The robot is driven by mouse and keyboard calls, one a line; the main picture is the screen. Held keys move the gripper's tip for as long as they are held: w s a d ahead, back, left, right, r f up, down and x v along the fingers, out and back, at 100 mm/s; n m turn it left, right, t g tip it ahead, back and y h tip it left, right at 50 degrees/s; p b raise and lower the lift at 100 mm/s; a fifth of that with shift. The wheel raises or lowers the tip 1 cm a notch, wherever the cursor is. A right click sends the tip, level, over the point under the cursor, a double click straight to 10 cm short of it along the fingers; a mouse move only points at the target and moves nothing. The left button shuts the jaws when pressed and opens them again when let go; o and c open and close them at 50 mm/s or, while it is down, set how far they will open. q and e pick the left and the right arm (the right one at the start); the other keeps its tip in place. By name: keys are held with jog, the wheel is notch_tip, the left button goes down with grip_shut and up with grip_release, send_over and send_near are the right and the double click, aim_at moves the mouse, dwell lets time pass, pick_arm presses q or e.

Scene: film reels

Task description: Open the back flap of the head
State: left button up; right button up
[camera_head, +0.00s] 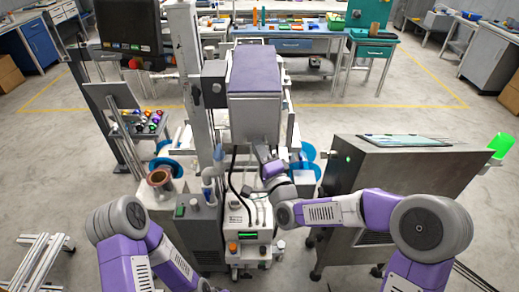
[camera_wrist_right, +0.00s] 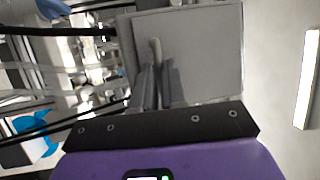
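The head (camera_head: 253,112) is a grey box with a purple top, mounted on the tall column in the middle of the head view. My right gripper (camera_head: 264,153) is at the lower edge of the face turned to me. In the right wrist view the flap (camera_wrist_right: 205,55) is a flat grey panel with a pale upright handle (camera_wrist_right: 155,48). The dark fingers (camera_wrist_right: 158,88) of my right gripper stand close together on both sides of the handle, apparently closed on it. The panel looks flush with the box. My left gripper is out of view; only its arm shows at lower left.
A large grey cabinet (camera_head: 400,175) stands right of the machine, close to my right arm. Dark cables (camera_head: 235,175) hang below the head. Open floor lies behind.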

grip_shut()
dwell(0.9)
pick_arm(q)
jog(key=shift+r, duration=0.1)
